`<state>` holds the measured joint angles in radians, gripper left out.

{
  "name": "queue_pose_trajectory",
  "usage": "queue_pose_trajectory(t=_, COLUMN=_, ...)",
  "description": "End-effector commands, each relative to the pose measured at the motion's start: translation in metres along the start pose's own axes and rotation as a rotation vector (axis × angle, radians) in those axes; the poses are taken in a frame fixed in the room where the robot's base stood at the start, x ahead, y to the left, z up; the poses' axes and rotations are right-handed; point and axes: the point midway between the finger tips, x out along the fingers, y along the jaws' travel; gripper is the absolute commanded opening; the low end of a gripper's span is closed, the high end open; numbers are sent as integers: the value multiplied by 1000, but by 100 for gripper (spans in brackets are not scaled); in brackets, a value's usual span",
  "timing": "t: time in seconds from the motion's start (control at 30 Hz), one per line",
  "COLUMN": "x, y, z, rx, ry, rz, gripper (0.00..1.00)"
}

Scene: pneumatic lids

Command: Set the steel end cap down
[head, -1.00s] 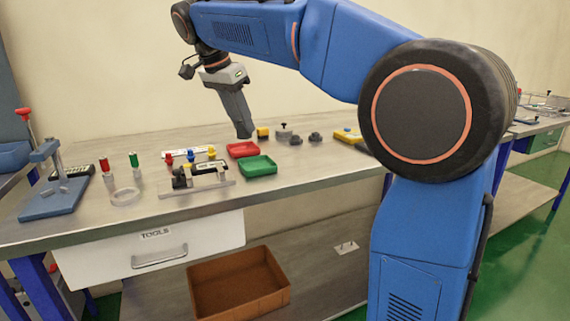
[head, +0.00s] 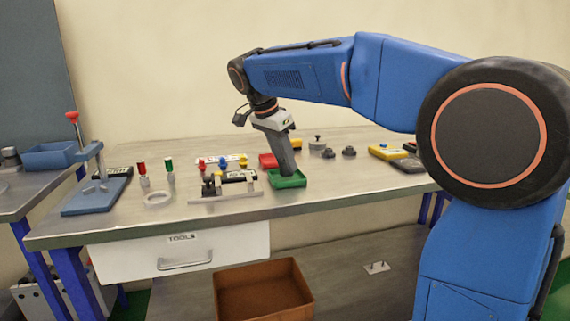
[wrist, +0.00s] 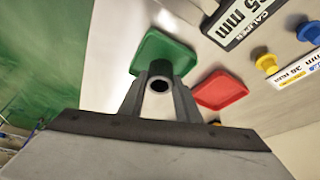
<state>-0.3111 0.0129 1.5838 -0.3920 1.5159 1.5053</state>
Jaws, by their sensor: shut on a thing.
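My gripper (head: 287,171) points down over the green tray (head: 291,182), its tips at the tray in the head view; I cannot tell the exact height. In the wrist view my gripper (wrist: 160,88) is shut on a grey round piece with a dark hole, which I take for the steel end cap (wrist: 160,69). The held piece covers part of the green tray (wrist: 149,48). In the head view the piece is hidden or too small to make out.
A red tray (head: 267,160) stands just behind the green tray. A fixture with a caliper (head: 238,176) is close on the left, with coloured knobs behind it. Grey parts (head: 329,153) and a yellow meter (head: 388,152) lie to the right. An open box (head: 262,290) is below.

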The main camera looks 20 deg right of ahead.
Motion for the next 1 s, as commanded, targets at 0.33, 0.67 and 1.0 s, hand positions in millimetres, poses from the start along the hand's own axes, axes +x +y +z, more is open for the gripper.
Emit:
queue_pose_trajectory(t=0.33, x=12, y=0, z=5, rx=1, ry=0, rz=-1, gripper=0)
queue_pose_trajectory(t=0.67, x=15, y=0, z=6, rx=0, ry=0, rz=0, gripper=49)
queue_pose_trajectory(t=1.0, x=6, y=-1, z=5, rx=0, ry=0, rz=-3, gripper=49)
